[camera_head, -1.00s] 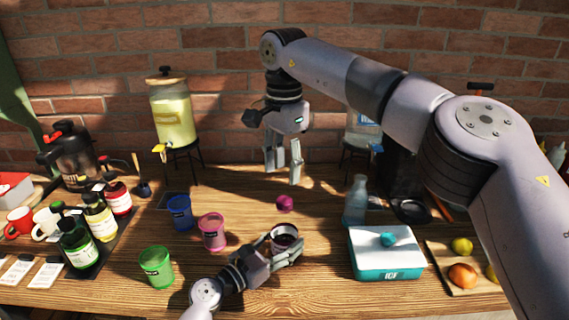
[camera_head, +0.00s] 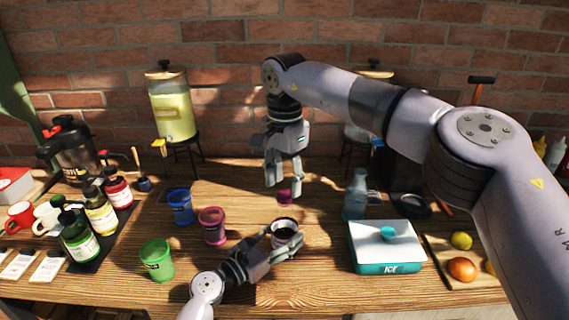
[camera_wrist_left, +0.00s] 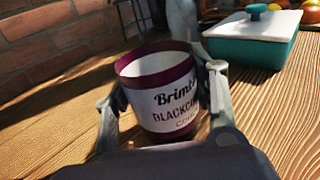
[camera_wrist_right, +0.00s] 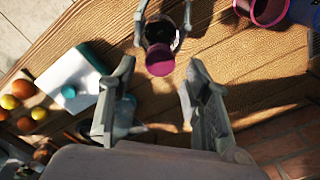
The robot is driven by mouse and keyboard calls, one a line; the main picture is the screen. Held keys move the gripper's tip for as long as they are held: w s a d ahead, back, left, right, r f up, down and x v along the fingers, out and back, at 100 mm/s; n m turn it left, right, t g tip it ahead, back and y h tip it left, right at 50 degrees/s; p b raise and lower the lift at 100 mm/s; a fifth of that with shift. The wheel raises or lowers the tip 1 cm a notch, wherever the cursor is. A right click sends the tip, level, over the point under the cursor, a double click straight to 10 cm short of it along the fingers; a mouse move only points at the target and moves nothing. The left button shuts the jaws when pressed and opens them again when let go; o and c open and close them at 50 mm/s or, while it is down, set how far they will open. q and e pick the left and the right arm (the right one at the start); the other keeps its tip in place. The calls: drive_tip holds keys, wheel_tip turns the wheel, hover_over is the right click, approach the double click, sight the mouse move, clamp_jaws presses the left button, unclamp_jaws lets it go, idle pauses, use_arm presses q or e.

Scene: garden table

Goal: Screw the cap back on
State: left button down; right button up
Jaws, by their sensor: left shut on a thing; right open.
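A white-labelled jar (camera_wrist_left: 165,95) with a dark purple rim stands open on the table, and its opening also shows in the right wrist view (camera_wrist_right: 160,30). My left gripper (camera_head: 286,240) is shut around it, one finger on each side. The magenta cap (camera_head: 285,197) lies behind the jar, apart from it in the head view. It also shows in the right wrist view (camera_wrist_right: 160,61). My right gripper (camera_head: 283,186) points down just above the cap, open, with its fingers spread to either side. I cannot tell whether they touch the cap.
Pink (camera_head: 212,227), blue (camera_head: 180,208) and green (camera_head: 157,262) cups stand left of the jar. A clear bottle (camera_head: 355,196) and a teal-and-white box (camera_head: 388,248) stand to the right. A drink dispenser (camera_head: 173,115) is at the back left. Bare wood lies around the cap.

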drive_tip(key=shift+f, duration=1.4)
clamp_jaws()
drive_tip(key=m, duration=1.2)
drive_tip(key=shift+m, duration=0.4)
drive_tip(key=m, duration=0.5)
drive_tip(key=shift+m, duration=0.3)
drive_tip(key=m, duration=0.7)
drive_tip(key=shift+o, duration=0.7)
unclamp_jaws()
